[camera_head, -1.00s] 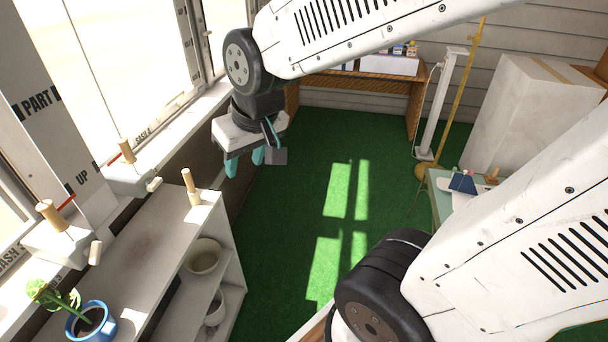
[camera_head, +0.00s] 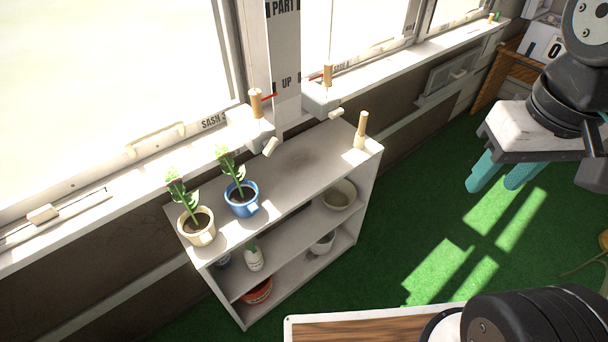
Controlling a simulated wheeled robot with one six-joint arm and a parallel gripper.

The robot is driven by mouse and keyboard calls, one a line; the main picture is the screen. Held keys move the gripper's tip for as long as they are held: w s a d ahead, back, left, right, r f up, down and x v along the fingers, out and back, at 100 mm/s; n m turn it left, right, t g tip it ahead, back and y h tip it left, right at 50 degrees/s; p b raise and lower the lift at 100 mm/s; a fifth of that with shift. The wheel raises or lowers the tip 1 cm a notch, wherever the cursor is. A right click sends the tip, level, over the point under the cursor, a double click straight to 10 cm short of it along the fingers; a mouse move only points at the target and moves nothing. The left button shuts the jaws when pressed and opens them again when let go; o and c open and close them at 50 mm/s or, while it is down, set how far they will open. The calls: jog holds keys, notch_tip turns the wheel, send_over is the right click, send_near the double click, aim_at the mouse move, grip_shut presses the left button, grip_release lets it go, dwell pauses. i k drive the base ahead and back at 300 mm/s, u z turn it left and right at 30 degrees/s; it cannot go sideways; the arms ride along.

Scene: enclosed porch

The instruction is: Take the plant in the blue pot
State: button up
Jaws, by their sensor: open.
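The plant in the blue pot (camera_head: 241,199) stands upright on the top of the white shelf unit (camera_head: 307,184), left of its middle. Its green leafy stem (camera_head: 231,166) rises toward the window. A similar plant in a cream pot (camera_head: 197,228) stands just to its left, close beside it. My gripper (camera_head: 502,173) is at the right of the picture, over the green floor and well apart from both plants. Its teal fingers are apart, pointing down, with nothing between them.
A wooden peg (camera_head: 361,130) stands at the shelf top's right end. Clamps with wooden handles (camera_head: 256,103) sit at the sill behind. Lower shelves hold a cream bowl (camera_head: 338,194), a white pot and a terracotta pot (camera_head: 257,291). Green floor (camera_head: 385,245) is clear between shelf and gripper.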

aim_at(242, 195)
jog(key=z, duration=0.05)
jog(key=k, duration=0.5)
jog(key=u, duration=1.4)
jog(key=i, duration=0.75)
jog(key=z, duration=1.3)
